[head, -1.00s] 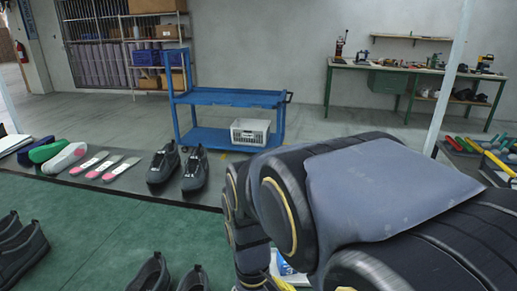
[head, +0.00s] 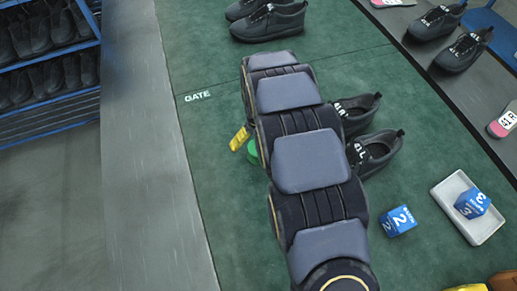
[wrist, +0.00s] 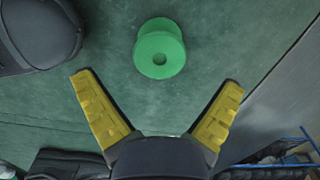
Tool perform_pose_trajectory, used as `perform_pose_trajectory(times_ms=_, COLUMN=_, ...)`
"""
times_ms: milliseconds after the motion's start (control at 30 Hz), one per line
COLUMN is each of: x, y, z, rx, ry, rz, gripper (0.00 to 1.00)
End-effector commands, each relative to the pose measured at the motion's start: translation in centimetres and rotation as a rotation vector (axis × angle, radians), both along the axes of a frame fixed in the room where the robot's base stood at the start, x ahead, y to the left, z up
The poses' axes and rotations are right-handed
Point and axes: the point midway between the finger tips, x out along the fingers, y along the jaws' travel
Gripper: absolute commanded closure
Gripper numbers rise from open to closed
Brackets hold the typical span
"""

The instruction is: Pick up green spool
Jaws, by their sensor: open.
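The green spool (wrist: 160,53) stands on end on the green mat, with a round flange and a small centre hole showing in the wrist view. In the head view only a bit of it (head: 253,151) shows beside my arm, which hides the rest. My gripper (wrist: 158,82) is open, its two yellow fingers spread wide, with nothing between them. The spool lies just beyond the fingertips, about midway between them. In the head view one yellow finger (head: 240,138) shows left of my arm, close to the spool.
A pair of dark shoes (head: 372,152) stands on the mat right of my arm. A blue block (head: 398,221) and a white tray (head: 441,192) holding another blue block (head: 472,203) lie at lower right. Dark shoes (head: 268,22) stand at the back. The mat left of my arm is clear.

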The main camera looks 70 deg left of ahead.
Motion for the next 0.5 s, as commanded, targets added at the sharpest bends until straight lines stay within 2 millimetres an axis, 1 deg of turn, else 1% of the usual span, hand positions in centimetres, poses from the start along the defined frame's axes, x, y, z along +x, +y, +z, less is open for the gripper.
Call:
perform_pose_trajectory(times_ms=167, x=0.0, y=-0.2, z=-1.6, rx=-0.005, ry=0.001, rz=0.0, gripper=0.04)
perform_pose_trajectory(times_ms=400, x=0.0, y=-0.4, z=-5.1, rx=-0.004, ry=0.001, rz=0.0, gripper=0.04)
perform_pose_trajectory(times_ms=500, x=0.0, y=-0.4, z=-5.8, rx=-0.005, ry=0.001, rz=-0.002, gripper=0.04)
